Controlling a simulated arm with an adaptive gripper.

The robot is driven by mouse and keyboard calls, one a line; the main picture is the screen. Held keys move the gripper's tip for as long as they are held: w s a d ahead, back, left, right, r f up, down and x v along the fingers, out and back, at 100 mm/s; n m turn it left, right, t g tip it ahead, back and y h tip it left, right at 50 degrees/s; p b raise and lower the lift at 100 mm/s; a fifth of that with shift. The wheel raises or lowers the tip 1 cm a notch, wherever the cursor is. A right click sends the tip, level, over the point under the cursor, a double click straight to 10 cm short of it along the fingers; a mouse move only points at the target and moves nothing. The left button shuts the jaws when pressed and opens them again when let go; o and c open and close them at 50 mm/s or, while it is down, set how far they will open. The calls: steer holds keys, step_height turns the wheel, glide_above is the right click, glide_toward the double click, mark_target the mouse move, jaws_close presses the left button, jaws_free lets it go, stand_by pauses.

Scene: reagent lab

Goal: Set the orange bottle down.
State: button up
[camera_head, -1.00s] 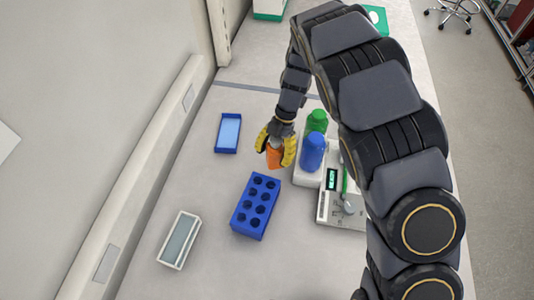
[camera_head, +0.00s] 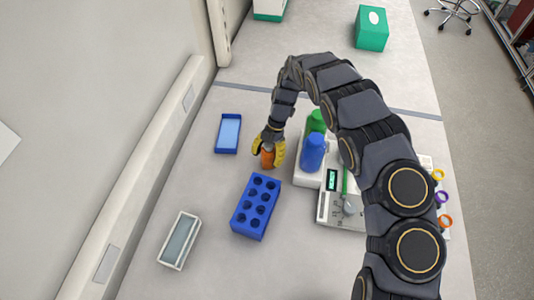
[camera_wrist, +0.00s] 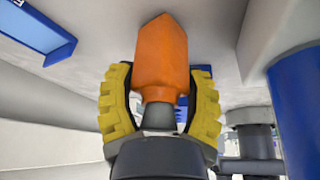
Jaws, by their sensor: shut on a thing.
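The orange bottle (camera_head: 267,159) is in my gripper (camera_head: 269,150), between its two yellow fingers. In the wrist view the orange bottle (camera_wrist: 163,55) fills the space between the fingers of my gripper (camera_wrist: 160,95), which is shut on it. The bottle's far end points at the light bench top; I cannot tell whether it touches. In the head view the gripper is over the bench, behind the blue rack (camera_head: 255,205) and left of the blue bottle (camera_head: 313,152).
A green bottle (camera_head: 316,121) stands behind the blue one, close to the gripper's right. A blue tray (camera_head: 228,148) lies to the left. A scale (camera_head: 331,207) is at front right, a white tray (camera_head: 166,262) at front left. A green box (camera_head: 372,28) stands far back.

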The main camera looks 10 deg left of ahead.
steer(key=o, duration=1.2)
steer(key=shift+f, duration=0.15)
steer(key=shift+c, duration=0.2)
steer(key=v, duration=1.2)
